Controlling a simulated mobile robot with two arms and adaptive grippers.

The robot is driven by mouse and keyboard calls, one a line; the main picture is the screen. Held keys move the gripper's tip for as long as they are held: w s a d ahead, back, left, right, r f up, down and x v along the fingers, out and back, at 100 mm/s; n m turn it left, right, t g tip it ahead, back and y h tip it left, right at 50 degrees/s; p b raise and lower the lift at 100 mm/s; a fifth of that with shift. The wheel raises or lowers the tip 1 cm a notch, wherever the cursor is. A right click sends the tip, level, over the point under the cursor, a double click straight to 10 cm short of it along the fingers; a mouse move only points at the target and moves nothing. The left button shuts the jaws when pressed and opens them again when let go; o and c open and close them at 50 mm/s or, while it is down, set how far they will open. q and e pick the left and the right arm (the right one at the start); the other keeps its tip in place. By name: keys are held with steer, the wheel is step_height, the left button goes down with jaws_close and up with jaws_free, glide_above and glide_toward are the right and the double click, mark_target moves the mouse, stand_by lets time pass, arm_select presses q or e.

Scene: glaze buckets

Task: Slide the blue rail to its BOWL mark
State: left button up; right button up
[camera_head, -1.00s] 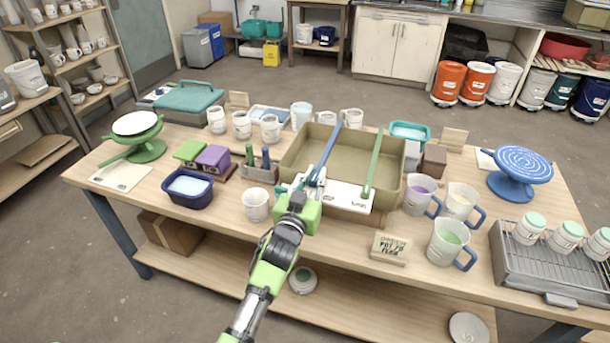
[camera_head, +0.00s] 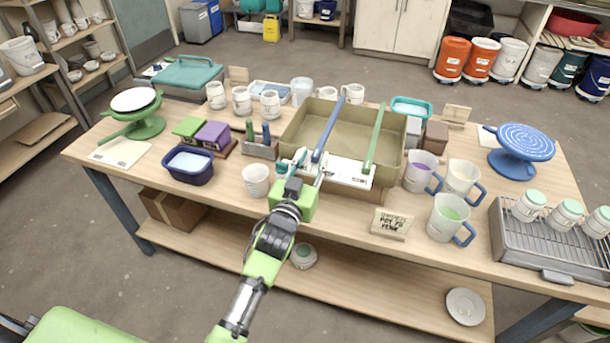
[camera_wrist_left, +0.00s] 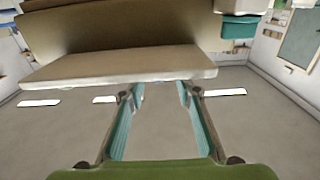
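The blue rail (camera_head: 328,132) lies across the tan basin (camera_head: 296,132), left of the green rail (camera_head: 374,138). Its near end meets the white marked strip (camera_head: 347,172) on the basin's front edge. The marks on the strip are too small to read, so I cannot tell which is BOWL. My left gripper (camera_head: 302,171) is at the front edge, by the blue rail's near end. In the left wrist view its two teal fingers (camera_wrist_left: 155,95) are apart, with only floor between them, below the basin's front ledge (camera_wrist_left: 120,67). My right gripper is not in view.
A white cup (camera_head: 256,181) stands left of the gripper, with a tool holder (camera_head: 262,148) behind it. A drying rack (camera_head: 545,250) is at the far right. The table's front edge lies under my arm.

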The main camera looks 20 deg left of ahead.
arm_select(q)
steer(key=s, duration=0.8)
steer(key=shift+s, duration=0.35)
steer(key=shift+a, duration=0.1)
steer(key=s+d+f+m+g, duration=0.1)
steer(key=s+f+g, duration=0.2)
steer(key=f, duration=0.9)
steer(key=s+d+f+g, duration=0.1)
steer(key=s+f+g, duration=0.1)
steer(key=f, duration=1)
steer(key=s+a+f+g, duration=0.1)
steer(key=s+f+g, duration=0.1)
steer(key=s+f, duration=0.45)
steer(key=s+f+g, duration=0.2)
steer(key=s+f, duration=0.2)
steer(key=f, duration=0.6)
steer(key=s+a+f+g, duration=0.2)
steer(key=s+f, duration=0.4)
steer(key=s, duration=0.5)
steer(key=s+a+f+g, duration=0.3)
steer(key=s+f, duration=0.2)
steer(key=s, duration=0.6)
steer(key=s+a+f+m+g, duration=0.1)
steer(key=s+a+f+g, duration=0.2)
steer(key=s+f, duration=0.3)
steer(key=s, duration=0.5)
steer(key=shift+s+f+y, duration=0.25)
steer(key=shift+f+y, duration=0.05)
steer(key=shift+f, duration=0.05)
